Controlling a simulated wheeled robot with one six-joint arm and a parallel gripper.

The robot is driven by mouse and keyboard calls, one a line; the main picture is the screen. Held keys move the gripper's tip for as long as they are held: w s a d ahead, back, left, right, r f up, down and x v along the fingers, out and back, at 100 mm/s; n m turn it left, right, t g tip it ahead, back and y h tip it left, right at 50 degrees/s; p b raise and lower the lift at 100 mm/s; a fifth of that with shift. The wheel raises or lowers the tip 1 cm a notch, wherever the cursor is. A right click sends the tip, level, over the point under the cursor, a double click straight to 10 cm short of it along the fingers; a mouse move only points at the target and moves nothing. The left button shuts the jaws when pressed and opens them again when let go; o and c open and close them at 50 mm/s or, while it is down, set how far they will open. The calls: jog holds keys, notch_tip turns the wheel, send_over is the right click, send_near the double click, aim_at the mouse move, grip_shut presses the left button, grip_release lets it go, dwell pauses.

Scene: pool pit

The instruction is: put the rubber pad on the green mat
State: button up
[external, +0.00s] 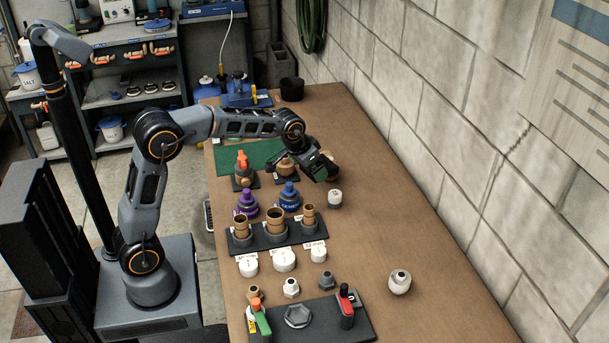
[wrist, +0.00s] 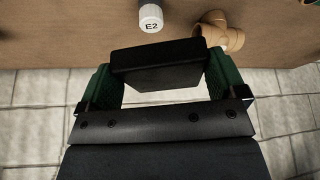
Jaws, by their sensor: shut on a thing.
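The rubber pad (wrist: 158,65) is a black flat block in the wrist view. My gripper (wrist: 160,78) is shut on it, with a green finger at each side. In the external view my gripper (external: 319,167) hangs over the bench, right of the green mat; the pad is hard to tell from the dark fingers there. The mat does not show in the wrist view.
A blue-based item (external: 240,97) is behind the mat. The bench's right side is mostly clear.

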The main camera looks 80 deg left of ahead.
jog(key=s+a+n+g+y, duration=0.15)
jog(key=s+a+n, duration=0.45)
jog(key=s+a, duration=1.6)
jog(key=p, duration=0.2)
send_near(258, 156)
jog(key=shift+w+a+f+m, duration=0.2)
jog(key=shift+w+a+f, duration=0.05)
jog(key=shift+f, duration=0.25)
jog(key=shift+w+a+f+m, duration=0.2)
jog(key=shift+w+a+f, duration=0.05)
jog(key=shift+f, duration=0.2)
jog(key=shift+w+a+f, duration=0.2)
jog(key=shift+a+f, duration=0.05)
jog(key=shift+f, duration=0.2)
jog(key=shift+f+p, duration=0.35)
jog(key=shift+f, duration=1.2)
jog(key=shift+f, duration=0.1)
